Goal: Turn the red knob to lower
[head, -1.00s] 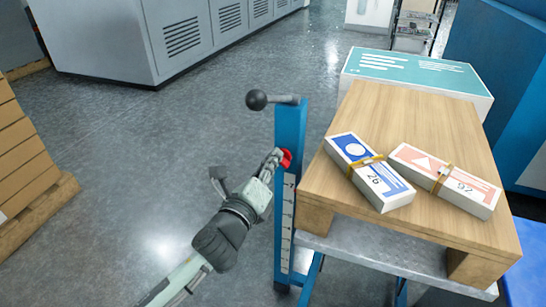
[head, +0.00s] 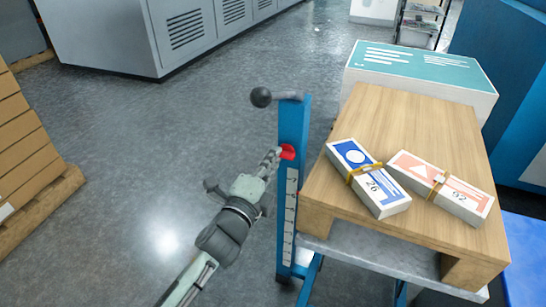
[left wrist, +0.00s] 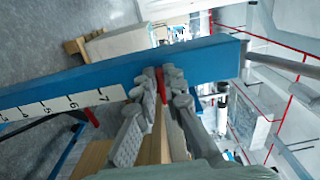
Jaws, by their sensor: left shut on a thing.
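The red knob (head: 287,152) sits on the side of a blue upright post (head: 293,130) with a white number scale (head: 290,222) below it. My left gripper (head: 275,156) comes in from the left and is shut on the knob. In the left wrist view the gripper's fingers (left wrist: 160,95) close around the knob (left wrist: 161,82), which they largely hide. The scale (left wrist: 70,102) runs along the post (left wrist: 120,72) there, with the 7 nearest the gripper. My right gripper is not in view.
A black ball handle (head: 261,97) sticks out from the post's top. A wooden pallet top (head: 400,120) on a metal table (head: 370,253) carries two banded packs (head: 368,180) (head: 440,188). Grey cabinets (head: 160,40) stand at the back left. The floor left of the post is open.

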